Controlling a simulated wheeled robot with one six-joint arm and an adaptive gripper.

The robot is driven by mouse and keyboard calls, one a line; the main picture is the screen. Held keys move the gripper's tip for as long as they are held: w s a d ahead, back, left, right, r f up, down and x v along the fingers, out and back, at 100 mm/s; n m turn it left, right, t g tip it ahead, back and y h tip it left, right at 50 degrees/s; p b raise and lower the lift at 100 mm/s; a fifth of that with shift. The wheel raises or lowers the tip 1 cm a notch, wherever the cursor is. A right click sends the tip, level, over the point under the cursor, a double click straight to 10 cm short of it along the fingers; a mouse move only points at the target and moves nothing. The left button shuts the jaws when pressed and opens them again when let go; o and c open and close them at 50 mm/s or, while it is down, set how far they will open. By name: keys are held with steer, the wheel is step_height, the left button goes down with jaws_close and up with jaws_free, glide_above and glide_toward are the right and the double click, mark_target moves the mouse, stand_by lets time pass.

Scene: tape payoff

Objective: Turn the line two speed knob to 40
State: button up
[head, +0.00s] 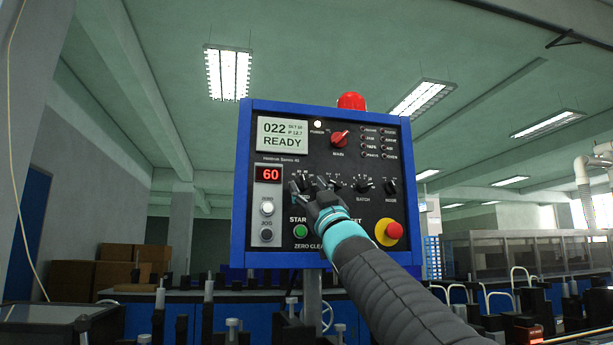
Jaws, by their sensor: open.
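A blue-framed control panel (241,180) with a black face fills the middle of the head view. My gripper (311,184) is open in front of a row of black knobs left of the panel's centre. Its fingers cover part of that row, so I cannot read which knob is the line two speed knob or where its pointer stands. I cannot tell whether the fingers touch a knob. A red display (269,174) left of the gripper reads 60. A batch knob (362,185) and a mode knob (391,187) show to the right.
A red main switch (339,139) sits above the gripper. A green start button (301,231) is below it, partly near my wrist. A red emergency stop (392,231) on yellow is right of my arm. A screen (283,134) reads 022 READY.

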steer(key=shift+p+x, duration=0.35)
steer(key=shift+x, duration=0.6)
jaws_close()
steer(key=shift+y, duration=0.3)
steer(key=shift+d+r+n+g+y+p, duration=0.1)
steer(key=shift+n+g+y+p, duration=0.3)
steer(key=shift+n, duration=0.3)
steer(key=shift+w+n+g+y+p, duration=0.1)
steer(key=shift+n+g+y+p, duration=0.5)
steer(key=shift+n+g, duration=0.4)
steer(key=shift+d+n+g+y, duration=0.1)
steer(key=shift+n+g+y, duration=0.6)
steer(key=shift+n+g, duration=0.75)
steer(key=shift+n+g+y, duration=0.7)
steer(key=shift+n+g, duration=0.15)
steer(key=shift+n, duration=1.5)
